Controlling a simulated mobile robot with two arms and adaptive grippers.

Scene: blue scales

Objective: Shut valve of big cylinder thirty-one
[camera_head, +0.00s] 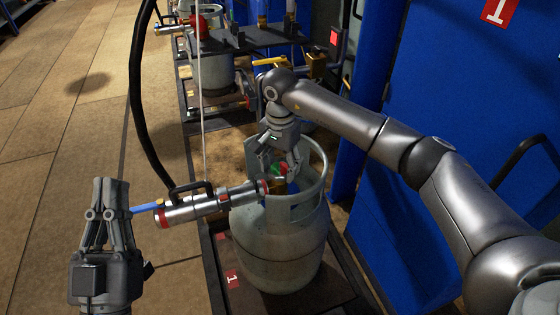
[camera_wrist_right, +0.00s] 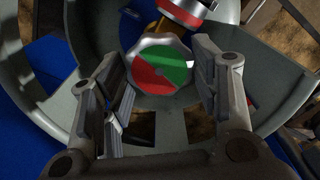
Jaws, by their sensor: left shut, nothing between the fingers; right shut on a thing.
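A big grey gas cylinder (camera_head: 270,255) stands upright on a dark platform in the head view. Its collar fills much of the right wrist view (camera_wrist_right: 58,108). The valve handwheel (camera_wrist_right: 160,64) is round with a silver rim and a red and green face. It shows small inside the collar in the head view (camera_head: 281,169). My right gripper (camera_head: 280,167) reaches down into the collar and is shut on the handwheel, with its fingers on either side of it. My left gripper (camera_head: 110,183) is shut and empty, apart from the cylinder to its left. I see no cylinder number thirty-one.
A silver filling head (camera_head: 205,204) with red rings and a black handle joins the valve from the left. A black hose (camera_head: 140,100) and a pale cord hang above it. Another cylinder (camera_head: 213,75) stands behind. A blue cabinet (camera_head: 470,110) bounds the right. The left floor is clear.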

